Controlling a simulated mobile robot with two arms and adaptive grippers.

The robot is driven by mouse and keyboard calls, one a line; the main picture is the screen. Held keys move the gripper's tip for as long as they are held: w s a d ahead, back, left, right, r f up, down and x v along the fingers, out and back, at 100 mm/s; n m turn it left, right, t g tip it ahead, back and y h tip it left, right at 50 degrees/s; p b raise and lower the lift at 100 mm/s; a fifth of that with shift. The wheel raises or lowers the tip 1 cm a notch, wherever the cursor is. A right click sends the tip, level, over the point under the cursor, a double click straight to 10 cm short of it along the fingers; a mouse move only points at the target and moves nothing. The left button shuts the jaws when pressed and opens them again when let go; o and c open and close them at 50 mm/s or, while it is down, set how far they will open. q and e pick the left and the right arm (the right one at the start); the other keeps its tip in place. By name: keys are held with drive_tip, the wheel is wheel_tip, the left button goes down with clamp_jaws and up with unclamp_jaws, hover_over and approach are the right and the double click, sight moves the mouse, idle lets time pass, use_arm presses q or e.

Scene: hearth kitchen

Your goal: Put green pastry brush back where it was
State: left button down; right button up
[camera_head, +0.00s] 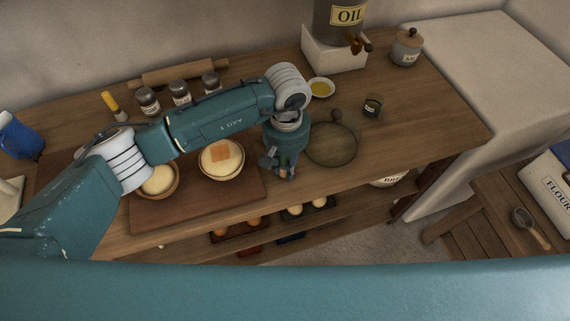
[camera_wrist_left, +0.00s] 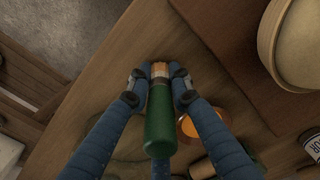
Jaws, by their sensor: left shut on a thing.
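The green pastry brush (camera_wrist_left: 158,125) is held between the fingers of my left gripper (camera_wrist_left: 158,88) in the left wrist view. It has a green body and an orange-tan end at the fingertips. In the head view my left gripper (camera_head: 278,165) is over the wooden table (camera_head: 440,125), just right of the brown board (camera_head: 205,205) and left of a round glass lid (camera_head: 332,150). The brush is mostly hidden there by the gripper. Whether it touches the table I cannot tell. My right gripper is not in view.
A bowl of dough with a pale orange square (camera_head: 222,157) stands left of the gripper.

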use_arm(q)
drive_tip(key=shift+f, duration=0.15)
drive_tip(key=c, duration=1.6)
unclamp_jaws()
drive_tip(key=shift+o, duration=0.2)
drive_tip(key=shift+r, duration=0.3)
drive_tip(key=shift+w+r, duration=0.1)
drive_tip(key=shift+r, duration=0.15)
wheel_tip(320, 180, up, 11)
drive_tip(key=b, duration=0.3)
drive_tip(key=shift+f+b, duration=0.2)
drive_tip(key=shift+b, duration=0.2)
drive_tip(key=shift+r, duration=0.4)
drive_tip(key=shift+f, duration=0.1)
